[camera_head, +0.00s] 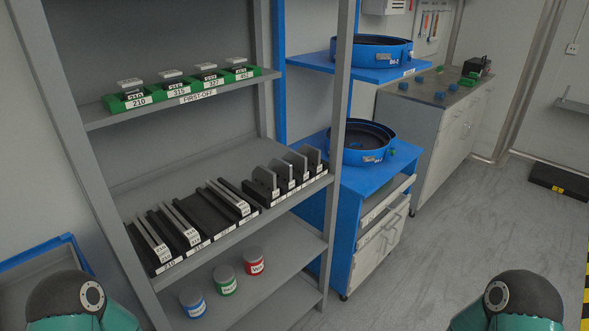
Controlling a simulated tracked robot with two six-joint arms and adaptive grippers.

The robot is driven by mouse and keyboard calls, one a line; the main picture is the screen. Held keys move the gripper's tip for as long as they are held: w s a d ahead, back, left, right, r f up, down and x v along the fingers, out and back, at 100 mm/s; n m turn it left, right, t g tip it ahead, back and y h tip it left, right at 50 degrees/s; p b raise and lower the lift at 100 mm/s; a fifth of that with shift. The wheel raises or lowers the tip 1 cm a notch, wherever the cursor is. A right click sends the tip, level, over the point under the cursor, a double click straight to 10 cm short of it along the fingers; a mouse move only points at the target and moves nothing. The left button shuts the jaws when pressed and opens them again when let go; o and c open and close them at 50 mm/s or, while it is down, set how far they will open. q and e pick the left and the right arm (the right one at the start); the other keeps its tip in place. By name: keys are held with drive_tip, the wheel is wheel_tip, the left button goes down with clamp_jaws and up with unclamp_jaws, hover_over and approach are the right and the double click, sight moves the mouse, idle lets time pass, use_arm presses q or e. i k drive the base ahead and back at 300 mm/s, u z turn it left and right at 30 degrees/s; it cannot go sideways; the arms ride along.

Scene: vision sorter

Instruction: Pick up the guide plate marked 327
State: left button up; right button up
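Several grey upright plates stand in black holders at the right of the middle shelf. From left they are a first plate (265,178), a second (280,171), a third (296,164) and a fourth (312,157). Their small labels are too blurred to read, so I cannot tell which is marked 327. Left of them, pairs of long grey rails (152,238) lie in black holders, with one holder (205,212) looking empty. Neither gripper is in view; only teal and black parts of my arms show at the bottom corners.
The upper shelf (190,98) holds green bins labelled 210, 315, 327 (209,82) and 452. Blue (193,302), green (225,280) and red (254,261) cans stand on the lower shelf. A grey rack post (338,130) stands right of the plates.

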sight(298, 161)
drive_tip(key=z, duration=1)
drive_tip(key=i, duration=0.15)
drive_tip(key=u, duration=2.9)
drive_tip(key=i, duration=0.2)
drive_tip(key=u, duration=1.45)
drive_tip(key=k, duration=1.65)
drive_tip(key=u, duration=1.75)
drive_tip(key=i, duration=0.05)
drive_tip(key=z, duration=3.2)
drive_tip(key=i, duration=0.4)
drive_tip(key=z, duration=0.25)
